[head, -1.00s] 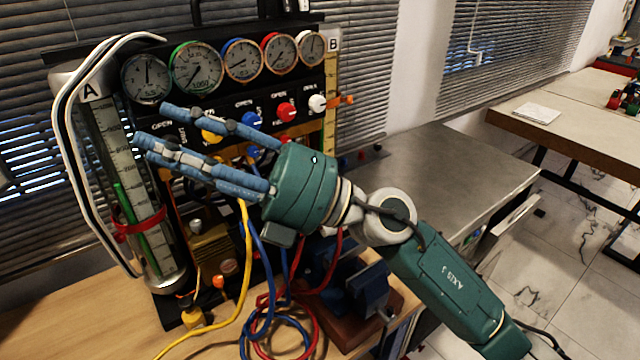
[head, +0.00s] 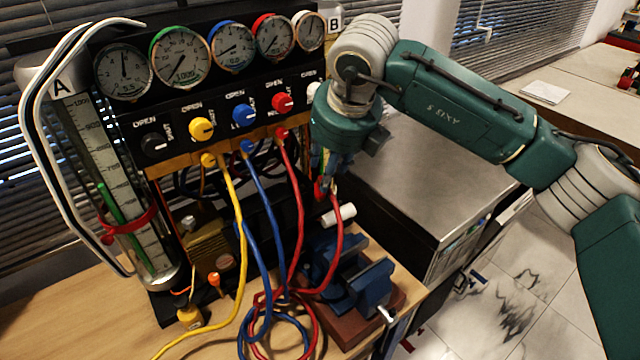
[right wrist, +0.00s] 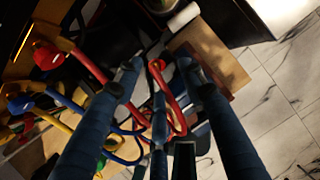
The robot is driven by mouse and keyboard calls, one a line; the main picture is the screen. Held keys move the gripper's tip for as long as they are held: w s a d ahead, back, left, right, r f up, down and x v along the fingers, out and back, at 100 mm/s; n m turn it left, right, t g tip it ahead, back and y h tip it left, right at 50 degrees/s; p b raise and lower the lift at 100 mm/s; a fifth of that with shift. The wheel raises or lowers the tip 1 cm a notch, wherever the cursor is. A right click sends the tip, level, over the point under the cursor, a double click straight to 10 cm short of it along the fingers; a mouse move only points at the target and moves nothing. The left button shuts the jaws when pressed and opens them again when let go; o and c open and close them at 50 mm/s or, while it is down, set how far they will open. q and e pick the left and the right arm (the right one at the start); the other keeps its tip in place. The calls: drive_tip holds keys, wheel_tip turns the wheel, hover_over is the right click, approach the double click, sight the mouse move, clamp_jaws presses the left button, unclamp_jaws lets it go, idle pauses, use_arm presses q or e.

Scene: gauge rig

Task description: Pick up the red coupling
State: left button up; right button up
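My right gripper (head: 325,188) points down at the right end of the gauge panel, beside the hanging red hose (head: 337,240). In the right wrist view its blue fingers (right wrist: 158,75) are spread apart. A small red coupling (right wrist: 158,65) at a hose end shows between the fingertips, with no clear contact. In the head view the fingers partly hide a red piece (head: 319,190) there. Another red hose end (head: 281,133) is plugged in below the red knob; it also shows in the right wrist view (right wrist: 47,57). My left gripper is out of view.
A white cylinder (head: 340,214) sticks out just below the gripper. A blue vise (head: 350,275) on a wooden base stands below. Yellow (head: 235,215) and blue hoses (head: 262,200) hang to the left. A grey-topped cabinet (head: 430,190) stands at the right.

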drive_tip(key=shift+w+a+f+p, duration=0.2)
drive_tip(key=shift+f+p, duration=0.25)
drive_tip(key=shift+f, duration=0.15)
drive_tip(key=x, duration=0.1)
drive_tip(key=p+x, duration=0.2)
drive_tip(key=x, duration=0.1)
drive_tip(key=shift+s+a+f, duration=0.15)
drive_tip(key=shift+a, duration=0.15)
drive_tip(key=shift+f, duration=0.1)
clamp_jaws()
